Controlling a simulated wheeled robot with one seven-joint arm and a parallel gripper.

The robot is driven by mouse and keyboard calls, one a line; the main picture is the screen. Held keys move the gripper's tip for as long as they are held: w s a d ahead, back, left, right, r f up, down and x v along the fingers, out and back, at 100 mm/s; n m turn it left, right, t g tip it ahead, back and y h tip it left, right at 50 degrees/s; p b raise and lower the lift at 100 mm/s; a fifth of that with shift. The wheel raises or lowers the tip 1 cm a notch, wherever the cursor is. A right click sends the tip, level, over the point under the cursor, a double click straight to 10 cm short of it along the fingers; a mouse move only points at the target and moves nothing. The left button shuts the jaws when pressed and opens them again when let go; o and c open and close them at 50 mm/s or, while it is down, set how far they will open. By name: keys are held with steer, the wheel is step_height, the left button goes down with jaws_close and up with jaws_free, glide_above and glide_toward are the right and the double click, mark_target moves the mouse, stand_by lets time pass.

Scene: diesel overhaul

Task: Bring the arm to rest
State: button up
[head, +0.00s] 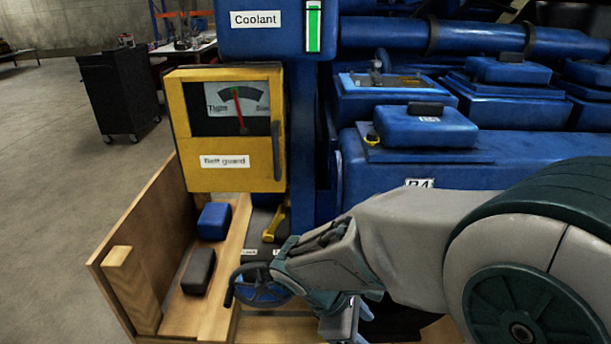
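My arm (405,235) reaches in from the right edge, grey with dark green joints, in front of the blue engine. Its end bends down at the lower middle. My gripper (350,318) points downward there, partly cut off by the bottom edge and partly hidden by the wrist. Its fingertips are not clear, so I cannot tell whether it is open or shut, and I see nothing held in it. A blue handwheel (262,291) is just left of the wrist; I cannot tell whether they touch.
The blue engine (400,150) fills the right side. A yellow belt guard (228,140) with a gauge stands at its left. Below, a wooden crate (140,220) holds a blue block (214,221) and a dark block (198,270). A black cabinet (117,92) stands behind; floor at left is open.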

steer(key=s+d+r+m+t+y+p, duration=0.1)
steer(key=d+r+m+y+p, duration=0.1)
steer(key=r+m, duration=0.3)
steer(key=s+d+r+m+t+y+p, duration=0.1)
steer(key=r+m+y, duration=0.3)
steer(key=m, duration=0.6)
step_height(320, 180, up, 3)
steer(key=shift+s+d+f+t+y+p, duration=0.2)
steer(key=shift+s+d+t+y+p, duration=0.1)
steer(key=shift+s+d+p, duration=0.4)
steer(key=shift+w+d, duration=0.1)
steer(key=shift+c, duration=0.7)
